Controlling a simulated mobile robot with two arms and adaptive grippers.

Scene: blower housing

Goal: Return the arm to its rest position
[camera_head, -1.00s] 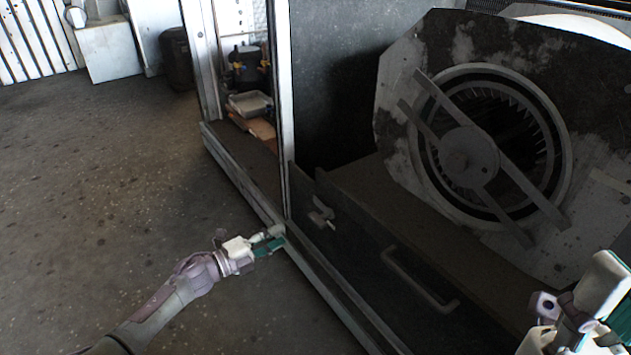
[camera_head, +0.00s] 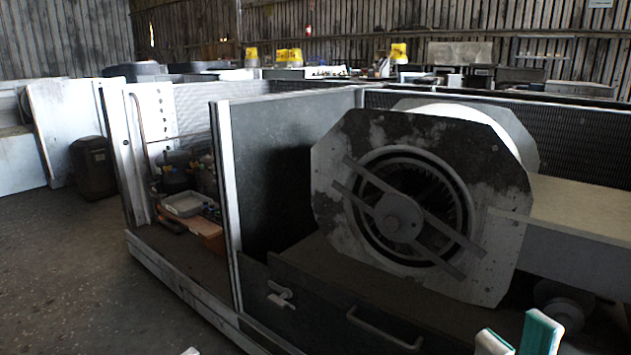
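My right gripper (camera_head: 519,338) shows at the bottom right edge, with only its white and teal fingertips in view. The fingertips are apart, with nothing seen between them. Of my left arm, only a small white tip (camera_head: 190,351) shows at the bottom edge. The rest of it is out of view, so its finger state is hidden. The blower housing (camera_head: 335,180) stands beyond both grippers, with its round fan wheel and cross bars facing me. Neither gripper appears to touch it.
A dark panel with a handle (camera_head: 385,330) and a small latch (camera_head: 281,294) lies in front of the blower. An open bay at left holds a grey tray (camera_head: 185,204) and a brown box (camera_head: 203,233). A dark bin (camera_head: 93,168) stands further left. Concrete floor at lower left is clear.

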